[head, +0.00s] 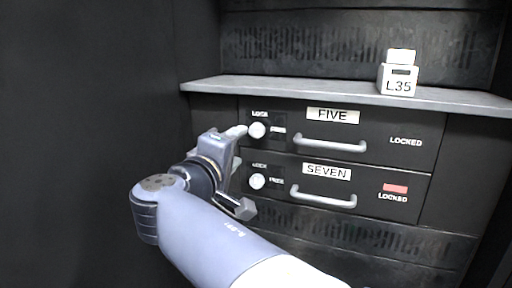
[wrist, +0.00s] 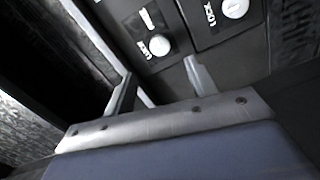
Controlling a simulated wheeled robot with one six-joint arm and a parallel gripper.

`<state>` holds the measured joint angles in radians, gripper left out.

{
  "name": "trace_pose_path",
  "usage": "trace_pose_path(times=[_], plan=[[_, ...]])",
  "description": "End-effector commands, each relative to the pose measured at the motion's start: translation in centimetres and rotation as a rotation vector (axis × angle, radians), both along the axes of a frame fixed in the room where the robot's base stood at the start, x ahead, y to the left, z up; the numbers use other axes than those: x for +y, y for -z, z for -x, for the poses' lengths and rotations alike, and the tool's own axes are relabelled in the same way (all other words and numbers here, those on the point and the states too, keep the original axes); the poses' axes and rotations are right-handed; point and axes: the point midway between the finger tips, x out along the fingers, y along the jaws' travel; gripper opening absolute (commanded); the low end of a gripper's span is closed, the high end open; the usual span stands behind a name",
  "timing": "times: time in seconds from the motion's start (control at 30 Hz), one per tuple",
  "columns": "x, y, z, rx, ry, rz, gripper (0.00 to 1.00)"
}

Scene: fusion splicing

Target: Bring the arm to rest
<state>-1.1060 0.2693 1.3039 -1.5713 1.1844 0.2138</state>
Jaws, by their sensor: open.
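My gripper (head: 238,147) is in front of the left side of two dark drawers, close to their round white knobs. In the wrist view my gripper (wrist: 158,82) has its two fingers spread apart with nothing between them. The upper drawer, labelled FIVE (head: 333,116), has a white knob (head: 257,130) near the upper fingertip; I cannot tell whether they touch. The lower drawer, labelled SEVEN (head: 326,172), has its own white knob (head: 257,181). Both drawers look closed and read LOCKED. The wrist view shows two knobs beyond the fingers.
A grey shelf ledge (head: 300,89) runs above the drawers. A white block marked L35 (head: 398,79) stands on it at the right. Metal handles (head: 331,144) and (head: 323,197) stick out from the drawer fronts. A red mark (head: 395,188) shows on the lower drawer. A dark wall is at left.

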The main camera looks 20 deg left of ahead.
Motion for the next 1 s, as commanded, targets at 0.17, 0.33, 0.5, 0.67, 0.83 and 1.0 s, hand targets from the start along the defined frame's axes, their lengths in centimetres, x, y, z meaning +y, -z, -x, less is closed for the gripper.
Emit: trace_pose_path(times=[0.17,0.33,0.5,0.67,0.83,1.0], plan=[[-0.2,0.2,-1.9,0.001,0.004,0.0,0.54],[-0.5,0.2,-5.2,0.001,0.006,0.0,0.54],[-0.8,0.1,-8.4,0.0,0.005,0.0,0.54],[-0.9,0.1,-10.5,0.0,0.002,0.0,0.54],[-0.8,-0.2,-10.6,0.003,-0.001,0.035,0.54],[-0.8,-0.1,-10.6,0.003,-0.001,0.046,0.54]])
